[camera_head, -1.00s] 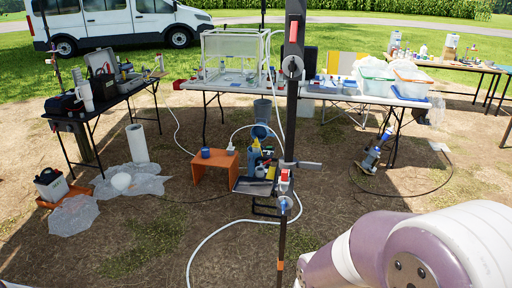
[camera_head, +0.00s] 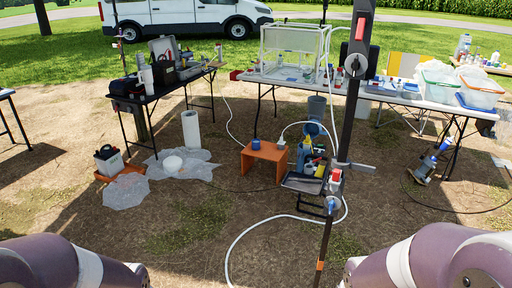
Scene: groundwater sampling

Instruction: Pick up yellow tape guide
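A small yellow item (camera_head: 320,171) lies among tools in a black tray (camera_head: 302,185) beside the dark upright post. It may be the yellow tape guide, but it is too small to tell for sure. Only links of my two arms show, in the bottom left and bottom right corners. Both grippers are out of view, far from the tray as far as I can see.
The dark post (camera_head: 345,110) with valves and a white hose (camera_head: 250,228) stands in front. An orange stool (camera_head: 264,162) is left of the tray. Tables (camera_head: 150,98) stand behind.

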